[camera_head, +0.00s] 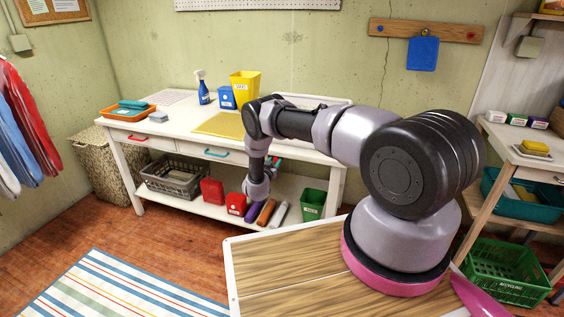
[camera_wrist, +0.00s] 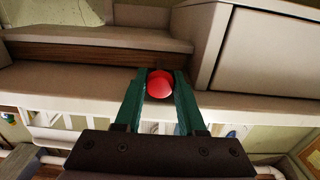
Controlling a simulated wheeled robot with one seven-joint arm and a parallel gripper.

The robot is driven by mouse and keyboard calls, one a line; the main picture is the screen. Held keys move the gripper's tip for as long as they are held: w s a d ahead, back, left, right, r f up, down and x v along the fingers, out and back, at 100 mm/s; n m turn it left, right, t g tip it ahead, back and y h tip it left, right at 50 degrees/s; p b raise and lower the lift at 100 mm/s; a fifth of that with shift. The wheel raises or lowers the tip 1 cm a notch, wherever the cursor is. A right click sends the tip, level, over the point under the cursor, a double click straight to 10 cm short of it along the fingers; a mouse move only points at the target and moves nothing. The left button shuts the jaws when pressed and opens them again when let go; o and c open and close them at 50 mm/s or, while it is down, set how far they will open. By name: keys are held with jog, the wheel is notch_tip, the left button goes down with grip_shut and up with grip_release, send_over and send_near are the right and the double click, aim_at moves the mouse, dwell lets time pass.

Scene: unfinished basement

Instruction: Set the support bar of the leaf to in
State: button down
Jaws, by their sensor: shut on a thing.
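In the wrist view, my gripper (camera_wrist: 160,76) has its two green fingers closed on a red round knob (camera_wrist: 159,86). The knob sits in front of a pale furniture front with a dark wood strip behind it. The bar behind the knob is hidden, so I cannot tell how far it stands out. In the head view, a wood-grained top (camera_head: 285,262) with a pale edge and a seam lies in the foreground; it looks like the table with the leaf. My arm reaches out beyond its far edge and bends down; the fingers cannot be made out there.
A white workbench (camera_head: 185,137) with drawers stands along the back wall. Its lower shelf holds a dark basket (camera_head: 172,178) and red bins. A shelf unit stands at the right, with a green crate (camera_head: 507,270) below. Floor and a striped rug (camera_head: 120,285) are clear at the left.

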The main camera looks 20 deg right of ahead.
jog(key=shift+w+a, duration=0.15)
jog(key=shift+a, duration=0.15)
jog(key=c, duration=0.8)
grip_release()
jog(key=v, duration=1)
jog(key=shift+s+a, duration=0.2)
jog(key=shift+s, duration=0.15)
jog(key=shift+w+r, duration=0.1)
